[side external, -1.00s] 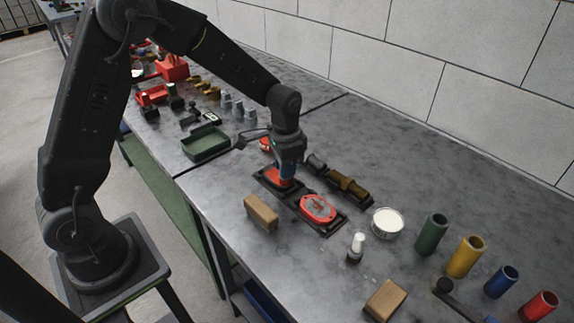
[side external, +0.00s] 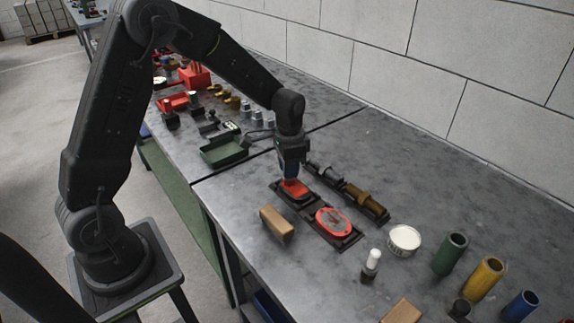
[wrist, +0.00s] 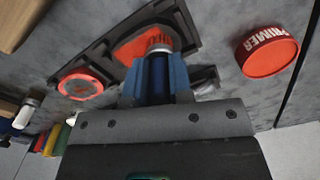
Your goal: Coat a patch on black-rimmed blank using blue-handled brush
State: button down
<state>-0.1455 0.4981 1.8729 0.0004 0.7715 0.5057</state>
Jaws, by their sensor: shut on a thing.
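My gripper (side external: 291,160) is shut on the blue-handled brush (wrist: 158,75), which it holds tip down. The brush's bristle end is at the red-coated patch (wrist: 130,46) of the black-rimmed blank (wrist: 100,47). Contact looks likely, but the tip is partly hidden. In the side view the red area (side external: 293,186) shows right under my gripper, inside the dark rim. A red-rimmed blank (side external: 333,222) with a grey, red-smeared middle lies beside it, towards the lower right; it also shows in the wrist view (wrist: 80,85).
A red PRIMER tin (wrist: 268,48) stands beside the work. A wooden block (side external: 277,224), a white-capped bottle (side external: 371,265), a white-topped tin (side external: 403,240) and coloured cylinders (side external: 450,254) stand around. Dark and brass fittings (side external: 365,200) lie behind the blanks; a green tray (side external: 224,151) is at the left.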

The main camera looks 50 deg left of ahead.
jog(key=shift+d, duration=3.15)
jog(key=shift+d+r, duration=0.15)
jog(key=shift+r, duration=0.05)
notch_tip(320, 180, up, 8)
jog(key=shift+f, duration=0.15)
